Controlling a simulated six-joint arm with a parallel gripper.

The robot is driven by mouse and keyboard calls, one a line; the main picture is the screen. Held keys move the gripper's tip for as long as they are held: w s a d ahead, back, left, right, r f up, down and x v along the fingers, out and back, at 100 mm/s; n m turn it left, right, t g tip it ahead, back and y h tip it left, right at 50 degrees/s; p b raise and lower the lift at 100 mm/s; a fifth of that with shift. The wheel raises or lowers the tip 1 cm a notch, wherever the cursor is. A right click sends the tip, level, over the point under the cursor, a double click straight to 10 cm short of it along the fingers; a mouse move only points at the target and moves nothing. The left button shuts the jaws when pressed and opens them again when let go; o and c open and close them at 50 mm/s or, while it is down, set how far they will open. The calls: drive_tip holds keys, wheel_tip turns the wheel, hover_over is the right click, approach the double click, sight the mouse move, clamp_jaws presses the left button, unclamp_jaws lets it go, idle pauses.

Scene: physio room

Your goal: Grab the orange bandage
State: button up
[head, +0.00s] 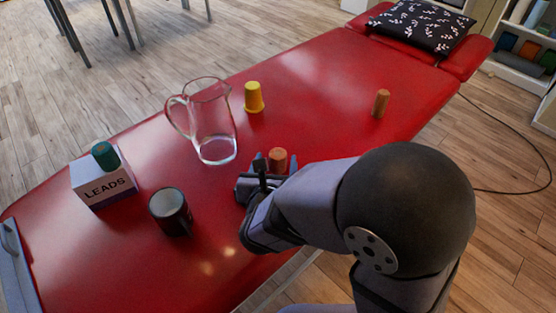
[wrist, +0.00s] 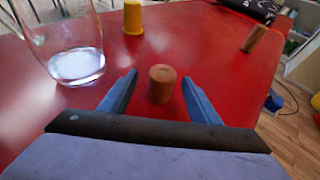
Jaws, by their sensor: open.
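An orange bandage roll (head: 278,160) stands upright on the red treatment table (head: 330,75). In the wrist view the orange bandage (wrist: 161,84) sits between the two blue fingers of my gripper (wrist: 160,92), with a gap on each side. My gripper (head: 264,178) is open and empty. In the head view my arm hides part of the gripper and the lower part of the bandage. A second, tan-brown roll (head: 381,103) stands farther back on the right; it also shows in the wrist view (wrist: 254,39).
A glass pitcher (head: 212,125) stands left of my gripper, with a yellow cup (head: 254,97) behind it. A dark mug (head: 171,212) and a box marked LEADS (head: 104,184) with a teal roll (head: 105,155) on top are farther left. A patterned pillow (head: 422,25) lies at the far end.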

sight(279, 150)
drive_tip(key=shift+b+x, duration=0.3)
drive_tip(key=shift+x, duration=3.35)
drive_tip(key=shift+d, duration=0.2)
drive_tip(key=c, duration=1.1)
drive_tip(key=shift+r, duration=0.15)
